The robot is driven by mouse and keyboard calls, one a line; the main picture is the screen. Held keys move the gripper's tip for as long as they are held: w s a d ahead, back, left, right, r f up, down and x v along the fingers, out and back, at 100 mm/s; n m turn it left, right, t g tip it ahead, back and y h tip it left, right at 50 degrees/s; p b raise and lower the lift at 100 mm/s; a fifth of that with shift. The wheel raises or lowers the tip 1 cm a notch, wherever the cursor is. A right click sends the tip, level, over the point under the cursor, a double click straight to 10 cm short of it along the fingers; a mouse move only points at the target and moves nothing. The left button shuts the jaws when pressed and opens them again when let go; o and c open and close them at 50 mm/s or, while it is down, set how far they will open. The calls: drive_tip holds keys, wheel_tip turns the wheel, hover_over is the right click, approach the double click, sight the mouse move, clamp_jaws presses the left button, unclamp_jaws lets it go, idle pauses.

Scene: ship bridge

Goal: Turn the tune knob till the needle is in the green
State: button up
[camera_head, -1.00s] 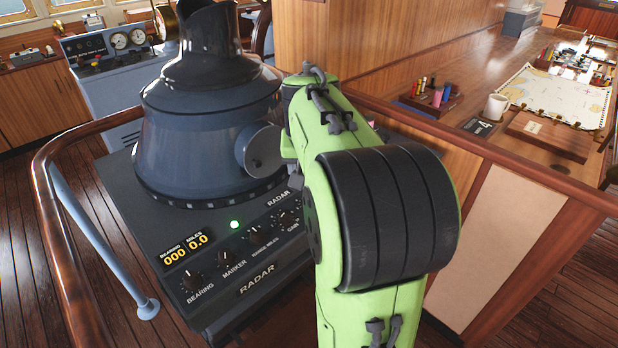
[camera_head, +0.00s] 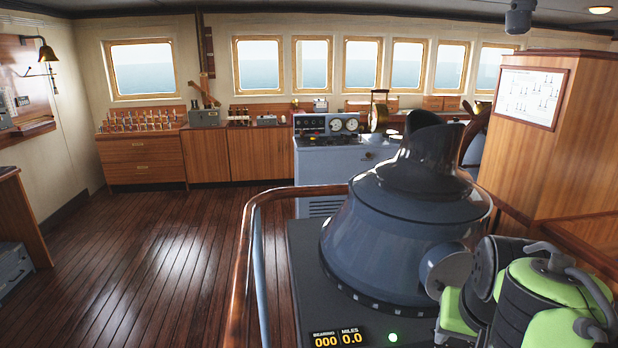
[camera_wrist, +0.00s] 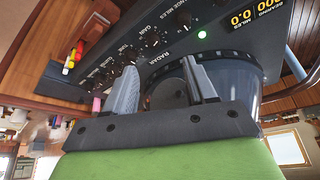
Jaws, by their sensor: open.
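My gripper (camera_wrist: 160,66) is open in the wrist view, with two grey fingers apart and nothing between them. Beyond the fingertips is the dark radar panel, seen tilted. Its row of black knobs runs diagonally, with the tune knob (camera_wrist: 131,56) near the left fingertip; I cannot tell whether they touch. Its small label looks like TUNE. The needle and its green band cannot be made out. In the head view the radar console (camera_head: 305,290) shows at the lower right; its knob row is out of frame and my gripper is not visible.
The radar hood (camera_head: 400,235) rises from the console beside my green arm. A wooden handrail (camera_head: 245,250) curves around its left side. Red and yellow pens (camera_wrist: 70,60) lie beyond the panel in the wrist view. Open plank floor (camera_head: 150,270) lies left.

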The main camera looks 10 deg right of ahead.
drive_tip(key=s+a+f+n+t+y, duration=0.1)
drive_tip(key=s+a+f+n, duration=0.4)
drive_tip(key=s+a, duration=0.6)
drive_tip(key=shift+s+a+f+y, duration=0.25)
drive_tip(key=shift+s+a+y, duration=0.15)
drive_tip(key=shift+y, duration=0.2)
